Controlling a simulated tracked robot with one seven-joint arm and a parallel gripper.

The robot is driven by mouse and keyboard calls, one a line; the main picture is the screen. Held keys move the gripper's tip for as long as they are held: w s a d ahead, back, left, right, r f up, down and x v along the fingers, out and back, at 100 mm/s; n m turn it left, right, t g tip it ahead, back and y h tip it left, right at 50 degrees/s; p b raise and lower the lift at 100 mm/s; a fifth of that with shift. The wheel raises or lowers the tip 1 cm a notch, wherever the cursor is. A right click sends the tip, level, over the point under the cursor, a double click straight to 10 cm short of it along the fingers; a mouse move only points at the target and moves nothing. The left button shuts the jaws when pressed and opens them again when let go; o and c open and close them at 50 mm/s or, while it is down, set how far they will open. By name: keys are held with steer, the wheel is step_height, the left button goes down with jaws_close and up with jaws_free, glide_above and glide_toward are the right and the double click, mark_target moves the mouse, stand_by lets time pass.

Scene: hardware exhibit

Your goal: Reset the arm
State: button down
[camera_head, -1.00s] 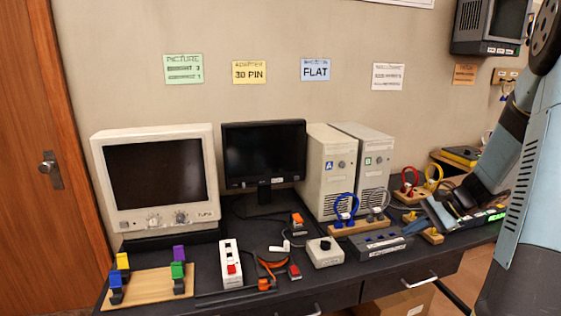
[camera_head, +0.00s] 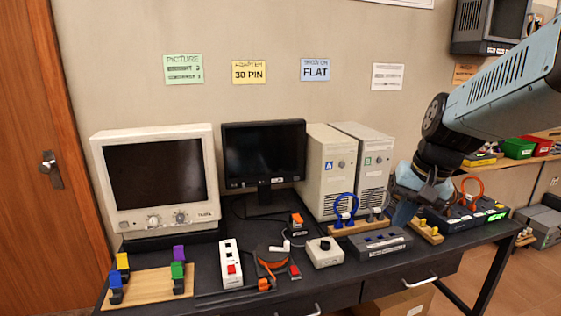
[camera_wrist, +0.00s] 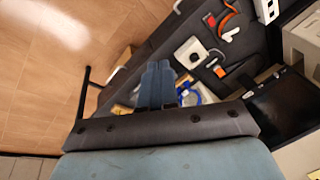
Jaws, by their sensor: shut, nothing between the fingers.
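My arm reaches in from the upper right in the head view and bends down at the elbow. My gripper (camera_head: 402,216) points down over the right part of the dark bench (camera_head: 440,258). Its blue-grey fingers are together and hold nothing; they also show in the wrist view (camera_wrist: 157,84). The fingertips are close to the wooden stand (camera_head: 429,232) with yellow pegs, and I cannot tell whether they touch anything. My forearm and wrist hide part of the wall and the back right of the bench.
A blue ring (camera_head: 346,205) on a wooden stand and a grey box (camera_head: 383,243) are left of my gripper. Two computer towers (camera_head: 325,170) stand behind. An orange ring (camera_head: 472,190) is to the right. Open floor (camera_head: 525,275) lies beyond the bench's right end.

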steer(key=s+a+r+n+t+h, duration=0.1)
steer(key=s+r+n+t, duration=0.2)
steer(key=s, duration=0.4)
steer(key=shift+s+r+n+h, duration=0.15)
steer(key=shift+r+n+h, duration=0.2)
steer(key=shift+r, duration=0.2)
stand_by(0.4)
